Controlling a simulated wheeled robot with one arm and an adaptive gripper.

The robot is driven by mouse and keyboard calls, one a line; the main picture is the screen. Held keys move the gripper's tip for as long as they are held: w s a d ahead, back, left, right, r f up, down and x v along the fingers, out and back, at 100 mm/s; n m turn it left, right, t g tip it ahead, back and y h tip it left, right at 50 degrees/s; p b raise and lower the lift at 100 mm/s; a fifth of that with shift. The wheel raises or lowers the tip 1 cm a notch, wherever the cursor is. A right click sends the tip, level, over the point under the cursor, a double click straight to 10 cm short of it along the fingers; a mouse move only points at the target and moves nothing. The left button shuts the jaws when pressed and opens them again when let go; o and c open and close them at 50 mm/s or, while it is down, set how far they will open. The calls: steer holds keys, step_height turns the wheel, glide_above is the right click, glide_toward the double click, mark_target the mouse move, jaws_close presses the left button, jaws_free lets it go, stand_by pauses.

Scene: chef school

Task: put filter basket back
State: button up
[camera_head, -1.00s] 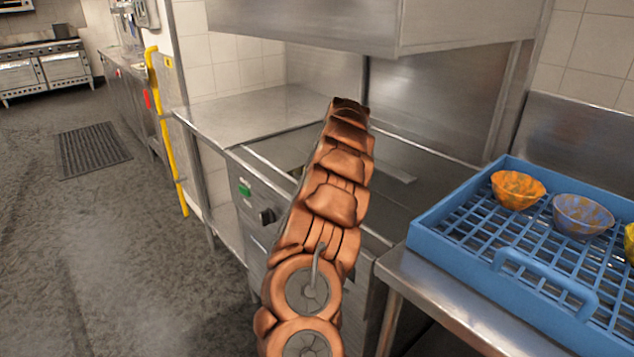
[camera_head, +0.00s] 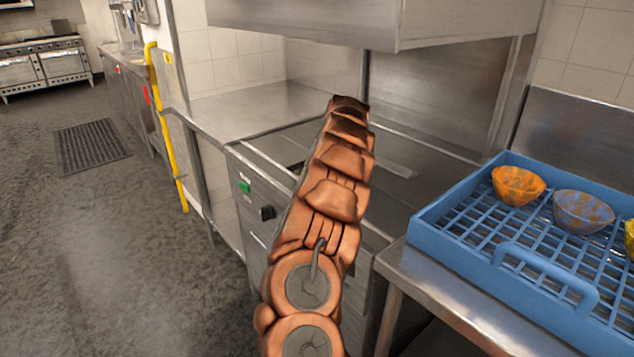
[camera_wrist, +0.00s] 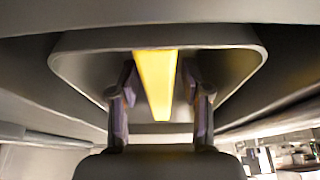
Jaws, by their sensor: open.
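In the wrist view, my gripper (camera_wrist: 160,105) is open, with one dark finger on each side of a yellow bar (camera_wrist: 155,80). The bar lies between the fingers with a gap on both sides. It runs up to a grey, tray-like metal surface (camera_wrist: 85,68) with a rounded rim. I cannot tell whether the bar or this surface is part of the filter basket. In the head view, my copper-coloured arm reaches over the open dishwasher (camera_head: 420,215) and hides part of its inside. The gripper and any filter basket are hidden there.
The raised steel hood (camera_head: 300,25) hangs over the dishwasher. A blue rack (camera_head: 460,255) with an orange bowl (camera_head: 518,187), a blue bowl (camera_head: 583,213) and a yellow bowl (camera_head: 629,240) stands at the right. The steel counter (camera_head: 255,110) at the left is bare. A yellow pipe (camera_head: 163,120) stands left of it.

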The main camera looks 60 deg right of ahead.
steer(key=shift+r, duration=0.1)
steer(key=v, duration=1.2)
stand_by(0.7)
